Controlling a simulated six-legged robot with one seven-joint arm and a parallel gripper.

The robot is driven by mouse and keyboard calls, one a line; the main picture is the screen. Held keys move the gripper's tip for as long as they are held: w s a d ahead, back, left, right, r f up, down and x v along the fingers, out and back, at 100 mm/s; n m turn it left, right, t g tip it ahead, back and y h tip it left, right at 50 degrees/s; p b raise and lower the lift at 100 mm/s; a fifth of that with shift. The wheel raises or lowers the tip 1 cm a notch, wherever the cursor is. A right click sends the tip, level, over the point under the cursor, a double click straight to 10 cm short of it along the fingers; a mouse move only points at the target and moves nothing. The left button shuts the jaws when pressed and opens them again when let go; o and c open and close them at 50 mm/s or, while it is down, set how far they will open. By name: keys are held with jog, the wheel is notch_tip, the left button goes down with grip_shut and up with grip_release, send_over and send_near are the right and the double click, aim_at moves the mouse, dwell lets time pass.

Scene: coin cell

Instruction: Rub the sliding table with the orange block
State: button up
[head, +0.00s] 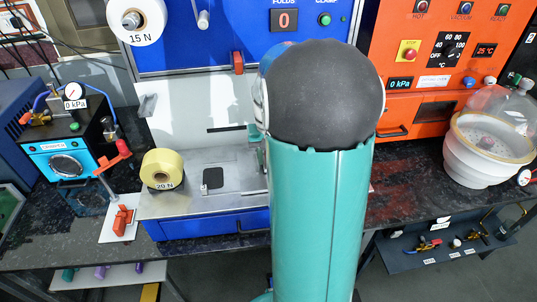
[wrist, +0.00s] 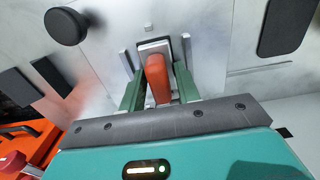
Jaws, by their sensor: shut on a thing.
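In the wrist view my gripper (wrist: 159,92) has its two green fingers closed on the orange block (wrist: 157,72). The block's far end meets a pale pad with a dark edge, close to a light grey surface; I cannot tell whether it touches.
A yellow 20 N roll (head: 162,170) sits on the plate's left. A red-orange piece on a white base (head: 120,232) stands left of it. An orange oven (head: 440,60) and a white vessel (head: 487,150) are at right. A dark round knob (wrist: 66,26) shows in the wrist view.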

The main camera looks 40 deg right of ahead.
jog(key=shift+s+a, duration=0.15)
jog(key=shift+s, duration=0.1)
jog(key=shift+w, duration=0.15)
jog(key=shift+w+d, duration=0.35)
jog(key=shift+s+a, duration=0.1)
jog(key=shift+s+a+f, duration=0.15)
jog(key=shift+s+a, duration=0.15)
jog(key=shift+s, duration=0.1)
jog(key=shift+w+d, duration=0.35)
jog(key=shift+w, duration=0.1)
